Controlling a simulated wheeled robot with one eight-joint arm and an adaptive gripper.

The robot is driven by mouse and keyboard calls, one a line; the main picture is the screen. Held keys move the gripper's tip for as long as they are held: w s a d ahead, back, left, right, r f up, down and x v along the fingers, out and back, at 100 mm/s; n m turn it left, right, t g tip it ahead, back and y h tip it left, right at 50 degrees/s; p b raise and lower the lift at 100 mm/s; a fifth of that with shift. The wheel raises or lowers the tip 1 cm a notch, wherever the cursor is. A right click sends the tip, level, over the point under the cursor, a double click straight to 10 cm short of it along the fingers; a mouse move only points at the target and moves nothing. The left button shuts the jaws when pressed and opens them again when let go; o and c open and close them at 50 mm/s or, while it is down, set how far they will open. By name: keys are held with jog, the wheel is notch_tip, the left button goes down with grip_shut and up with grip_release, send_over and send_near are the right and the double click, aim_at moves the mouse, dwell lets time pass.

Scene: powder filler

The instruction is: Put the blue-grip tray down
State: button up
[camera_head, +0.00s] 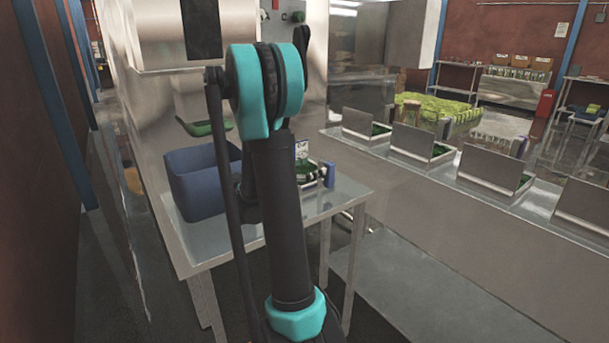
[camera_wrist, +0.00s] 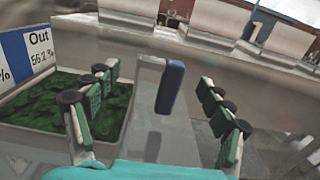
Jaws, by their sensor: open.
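The blue-grip tray (camera_wrist: 142,112) sits on the metal table (camera_head: 345,190), with green contents lying in it at the left of the wrist view. Its upright blue grip (camera_wrist: 171,88) stands between the fingers of my gripper (camera_wrist: 160,82). The fingers are spread, with a visible gap on both sides of the grip, so my gripper is open around it without holding it. In the head view the blue grip (camera_head: 329,174) shows at the table's right side, just right of my arm, which hides part of the tray.
A blue bin (camera_head: 192,186) stands on the table left of my arm. A sign reading "Out" (camera_wrist: 35,55) rises behind the tray. A long metal counter (camera_head: 430,185) with several lidded trays runs along the right. The table's front right corner looks clear.

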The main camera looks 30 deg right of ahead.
aim_at(323, 163)
jog(key=d, duration=0.4)
jog(key=shift+w+d, duration=0.15)
jog(key=shift+d, duration=0.2)
jog(key=d, duration=0.5)
jog(key=shift+d, duration=0.2)
grip_shut()
dwell(0.5)
